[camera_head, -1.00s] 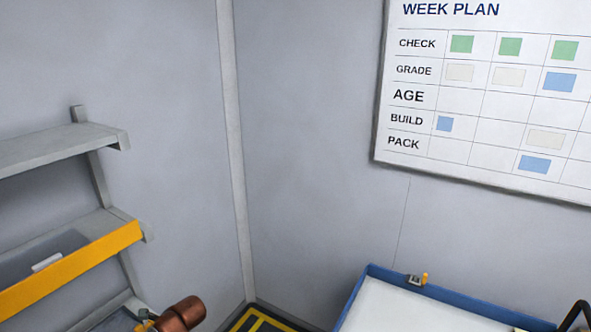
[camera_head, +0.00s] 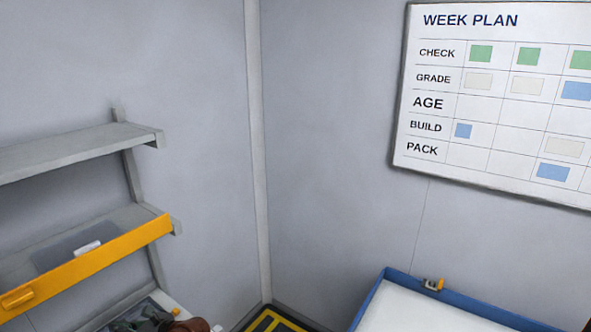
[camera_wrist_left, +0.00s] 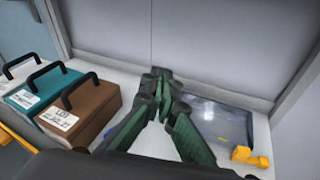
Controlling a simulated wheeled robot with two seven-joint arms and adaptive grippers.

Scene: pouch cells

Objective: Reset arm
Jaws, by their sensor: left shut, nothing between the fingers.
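My right gripper is out of view.
A brown case (camera_wrist_left: 82,108) and a teal case (camera_wrist_left: 42,88) with black handles stand left of the gripper. An orange object (camera_wrist_left: 250,158) lies at right. The head view shows grey shelves (camera_head: 80,148), a yellow shelf edge (camera_head: 95,262), a blue-rimmed table (camera_head: 440,296) and a week-plan board (camera_head: 490,110).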

